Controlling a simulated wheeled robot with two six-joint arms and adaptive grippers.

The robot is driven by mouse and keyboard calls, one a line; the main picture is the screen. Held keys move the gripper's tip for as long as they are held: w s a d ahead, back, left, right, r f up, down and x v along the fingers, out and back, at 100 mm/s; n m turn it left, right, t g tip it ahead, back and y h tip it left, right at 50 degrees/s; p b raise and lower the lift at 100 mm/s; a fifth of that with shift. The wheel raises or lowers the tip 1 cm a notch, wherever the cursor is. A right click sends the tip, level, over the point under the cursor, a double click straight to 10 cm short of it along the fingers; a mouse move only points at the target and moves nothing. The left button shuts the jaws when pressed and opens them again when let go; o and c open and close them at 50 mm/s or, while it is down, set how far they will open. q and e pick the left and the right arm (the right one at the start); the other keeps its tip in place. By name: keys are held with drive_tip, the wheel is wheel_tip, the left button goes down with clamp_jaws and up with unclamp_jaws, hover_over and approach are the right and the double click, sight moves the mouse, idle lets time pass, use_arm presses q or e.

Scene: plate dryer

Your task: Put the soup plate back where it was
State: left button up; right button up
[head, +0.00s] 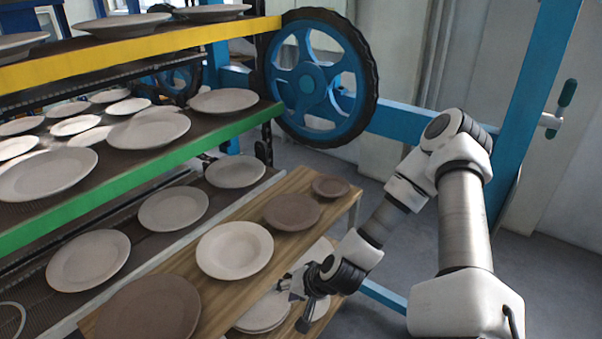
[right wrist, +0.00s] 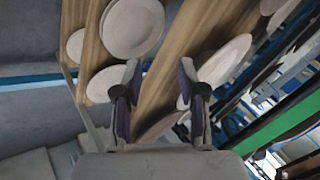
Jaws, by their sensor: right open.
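A cream plate with a raised rim and a sunken centre, likely the soup plate (head: 235,250), lies on the wooden table top (head: 205,307) between brown plates. My right gripper (head: 296,296) is open and empty, low beside the table's right edge, to the lower right of that plate and apart from it. In the right wrist view its two fingers (right wrist: 160,92) are spread, with wood and several pale plates beyond. I cannot tell which of those is the soup plate. My left gripper is not in view.
A large brown plate (head: 150,309) and two smaller brown plates (head: 292,211) share the table top. Pale plates (head: 263,315) sit lower, beneath its right edge. The dryer rack with a green rail (head: 130,181) holds several plates on the left. A blue wheel (head: 314,80) stands behind.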

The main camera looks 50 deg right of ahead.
drive_tip(key=s+a+f+n+g, duration=0.4)
drive_tip(key=s+a+f+n, duration=0.1)
drive_tip(key=s, duration=0.3)
drive_tip(key=s+a+f+n+g+h, duration=0.1)
drive_tip(key=s+a+f+n+g, duration=0.2)
drive_tip(key=s+a+f+n, duration=0.2)
drive_tip(key=s+a+f, duration=0.1)
drive_tip(key=s+a, duration=0.2)
drive_tip(key=shift+s+f+n+g, duration=0.25)
drive_tip(key=shift+n+g, duration=0.15)
drive_tip(key=shift+w, duration=0.1)
